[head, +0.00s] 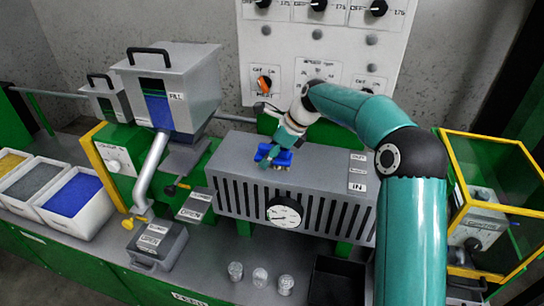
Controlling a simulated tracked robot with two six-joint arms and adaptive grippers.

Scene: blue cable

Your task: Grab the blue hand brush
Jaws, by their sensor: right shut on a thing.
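The blue hand brush (283,158) is at the top of the long grey slotted box, near the middle of the head view. Its body is blue, with a small yellowish part along its lower edge. My right gripper (272,155) reaches down from the teal arm and is shut on the brush. The gripper hides part of the brush, and I cannot tell whether the brush touches the box top. My left gripper is not in view.
The grey box (225,158) has a dial and slots in front. A hopper machine (195,85) stands left, beside bins of yellow, grey and blue material. Several small glass jars stand in front. A yellow-framed case (500,148) is right. A control panel rises behind.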

